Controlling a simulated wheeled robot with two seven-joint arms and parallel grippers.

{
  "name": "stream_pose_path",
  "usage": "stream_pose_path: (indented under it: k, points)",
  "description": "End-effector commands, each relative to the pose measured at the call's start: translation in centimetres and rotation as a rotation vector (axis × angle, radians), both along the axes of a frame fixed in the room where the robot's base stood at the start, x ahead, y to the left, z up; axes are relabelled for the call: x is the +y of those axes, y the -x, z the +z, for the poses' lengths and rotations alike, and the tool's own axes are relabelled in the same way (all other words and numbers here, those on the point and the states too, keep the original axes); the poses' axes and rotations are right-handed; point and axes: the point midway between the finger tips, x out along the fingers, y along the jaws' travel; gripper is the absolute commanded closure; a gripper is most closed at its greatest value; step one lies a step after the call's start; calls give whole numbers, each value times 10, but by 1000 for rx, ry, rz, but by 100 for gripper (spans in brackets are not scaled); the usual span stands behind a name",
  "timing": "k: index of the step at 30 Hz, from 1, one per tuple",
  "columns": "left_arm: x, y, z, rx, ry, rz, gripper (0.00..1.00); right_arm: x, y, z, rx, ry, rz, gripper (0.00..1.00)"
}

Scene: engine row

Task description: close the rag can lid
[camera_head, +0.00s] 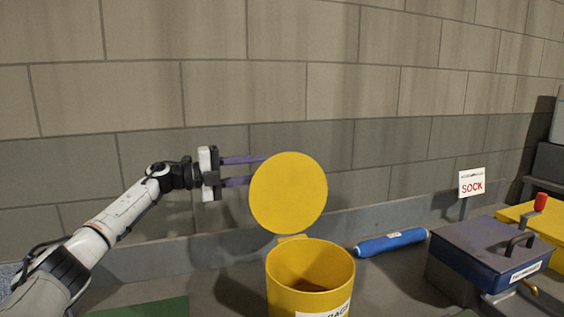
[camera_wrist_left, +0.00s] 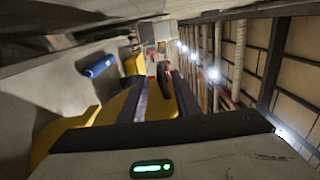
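The rag can (camera_head: 311,272) is a yellow open-topped bin with a white label at the front centre. Its round yellow lid (camera_head: 288,193) stands upright on the hinge at the can's back rim, so the can is open. My left gripper (camera_head: 257,170) is at the lid's left edge, its two purple fingers level and apart. The fingertips reach the lid's edge and seem partly behind it; I cannot tell if they touch. In the left wrist view the fingers (camera_wrist_left: 160,90) are apart, with yellow surface beside and between them. My right gripper is not in view.
A blue roll (camera_head: 391,242) lies on the bench right of the can. A blue-grey box (camera_head: 490,250) with a black handle stands farther right. A sign reading SOCK (camera_head: 472,182) stands near the wall. A green mat (camera_head: 150,308) lies at the front left.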

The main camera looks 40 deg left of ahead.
Motion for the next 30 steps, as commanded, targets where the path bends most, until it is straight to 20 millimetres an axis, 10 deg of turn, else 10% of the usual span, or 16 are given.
stream_pose_path:
  k: [10, 23, 30]
  points:
    - [-25, -47, 3, -3, 3, 0, 71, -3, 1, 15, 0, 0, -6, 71]
    - [-29, -56, 1, 0, -1, -1, 71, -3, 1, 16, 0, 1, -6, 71]
    - [-29, -56, 0, 0, -1, -1, 100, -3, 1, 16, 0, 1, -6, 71]
